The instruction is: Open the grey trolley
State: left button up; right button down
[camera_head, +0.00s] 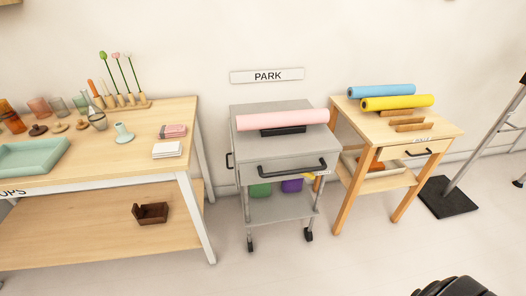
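The grey trolley (279,148) stands against the wall in the middle of the head view, below a sign reading PARK (267,75). Its front has a black bar handle (292,167), and the drawer front looks closed. A pink roll (282,120) lies on top, over a black holder. A dark ridged part at the bottom right edge looks like mine. Neither gripper's fingers show.
A wooden bench (110,172) with props stands to the left. A small wooden table (343,126) with blue and yellow rolls stands close on the right. A stand with a black base (447,196) is farther right. The floor (345,262) before the trolley is clear.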

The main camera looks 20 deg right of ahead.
aim_at(274, 156)
jog(key=z, duration=0.95)
jog(key=k, duration=0.05)
